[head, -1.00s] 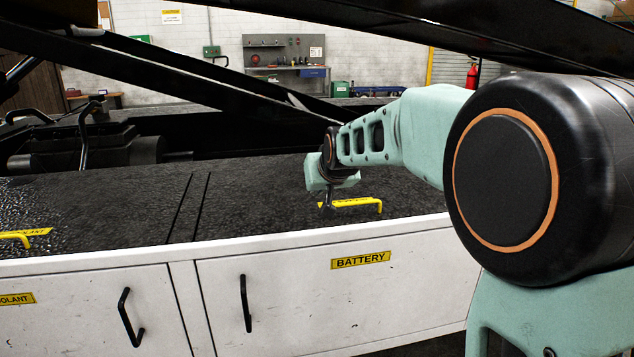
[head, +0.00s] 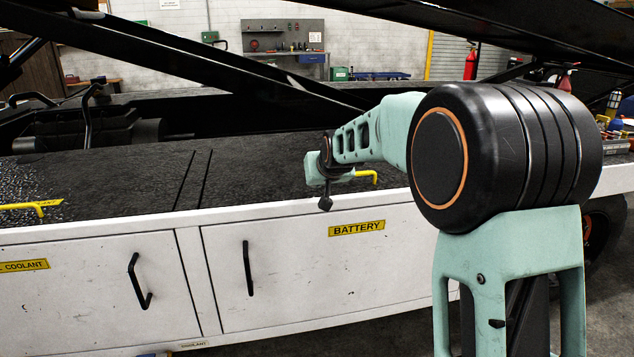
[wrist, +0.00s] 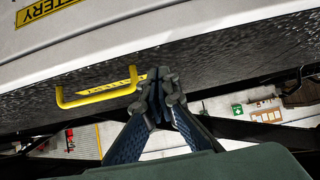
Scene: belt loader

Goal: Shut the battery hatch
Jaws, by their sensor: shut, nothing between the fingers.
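The battery hatch (head: 265,175) is the dark, rough-surfaced panel on top of the white loader body. It appears to lie flat, level with the panel to its left. A yellow handle (head: 372,177) stands near its front edge, partly hidden by my gripper in the head view. My gripper (head: 326,204) is over the front edge, just left of that handle. In the wrist view, my gripper (wrist: 160,84) is shut and empty, close beside one end of the yellow handle (wrist: 95,93). I cannot tell whether it touches the hatch.
Below is a white front door with a yellow BATTERY label (head: 357,229) and a black pull handle (head: 248,268). A coolant panel with its own yellow handle (head: 40,207) lies left. A dark diagonal beam (head: 200,60) crosses behind and above the deck.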

